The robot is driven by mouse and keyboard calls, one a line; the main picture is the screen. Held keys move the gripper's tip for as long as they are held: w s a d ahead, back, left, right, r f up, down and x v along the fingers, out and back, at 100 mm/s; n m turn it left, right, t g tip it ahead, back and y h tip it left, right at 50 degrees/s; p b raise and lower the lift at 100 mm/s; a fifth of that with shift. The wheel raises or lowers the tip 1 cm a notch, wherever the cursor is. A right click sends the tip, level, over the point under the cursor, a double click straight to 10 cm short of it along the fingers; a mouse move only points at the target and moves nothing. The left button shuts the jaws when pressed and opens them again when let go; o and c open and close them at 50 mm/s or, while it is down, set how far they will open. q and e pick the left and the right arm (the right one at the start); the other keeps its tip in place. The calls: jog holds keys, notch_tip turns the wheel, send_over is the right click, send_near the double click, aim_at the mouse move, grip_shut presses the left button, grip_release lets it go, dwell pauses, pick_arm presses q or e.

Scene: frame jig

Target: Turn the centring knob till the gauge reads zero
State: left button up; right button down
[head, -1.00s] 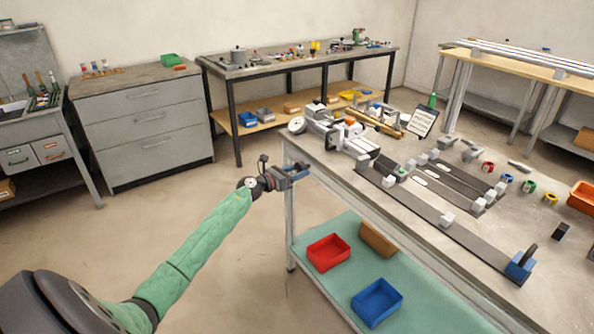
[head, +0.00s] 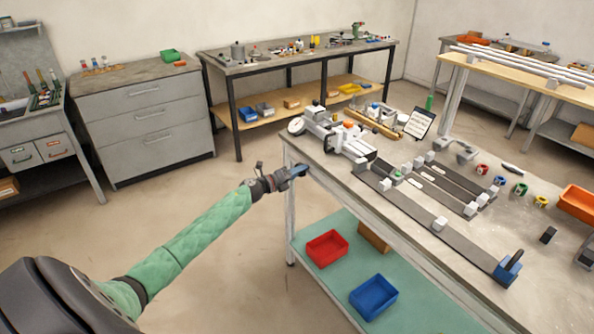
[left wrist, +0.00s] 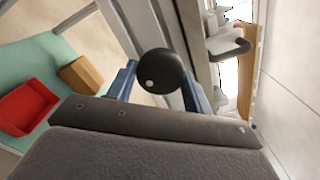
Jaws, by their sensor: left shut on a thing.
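The centring knob (left wrist: 160,72) is a round black knob with a white dot, seen in the left wrist view between the two blue fingers of my left gripper (left wrist: 160,88). The fingers are shut on it, one on each side. In the head view my left gripper (head: 296,171) is at the near left corner of the bench, below its top, and hides the knob. A round white dial (head: 297,125), which looks like the gauge, stands at the bench's far left end. Its reading is too small to tell. My right gripper is not in view.
The bench (head: 405,220) carries dark rails with white blocks, coloured rings and an orange bin (head: 578,204). A red bin (head: 327,248) and a blue bin (head: 373,296) sit on its lower shelf. The floor left of the bench is clear.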

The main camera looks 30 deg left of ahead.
pick_arm(q)
jog(key=shift+a+n, duration=0.1)
jog(key=shift+n, duration=0.4)
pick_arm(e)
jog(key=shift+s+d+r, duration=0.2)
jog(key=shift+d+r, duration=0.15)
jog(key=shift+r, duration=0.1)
pick_arm(q)
jog(key=o, duration=0.9)
jog(key=b+v, duration=0.1)
jog(key=v, duration=0.6)
jog(key=shift+s+a+b, duration=0.15)
jog(key=shift+s+b, duration=0.2)
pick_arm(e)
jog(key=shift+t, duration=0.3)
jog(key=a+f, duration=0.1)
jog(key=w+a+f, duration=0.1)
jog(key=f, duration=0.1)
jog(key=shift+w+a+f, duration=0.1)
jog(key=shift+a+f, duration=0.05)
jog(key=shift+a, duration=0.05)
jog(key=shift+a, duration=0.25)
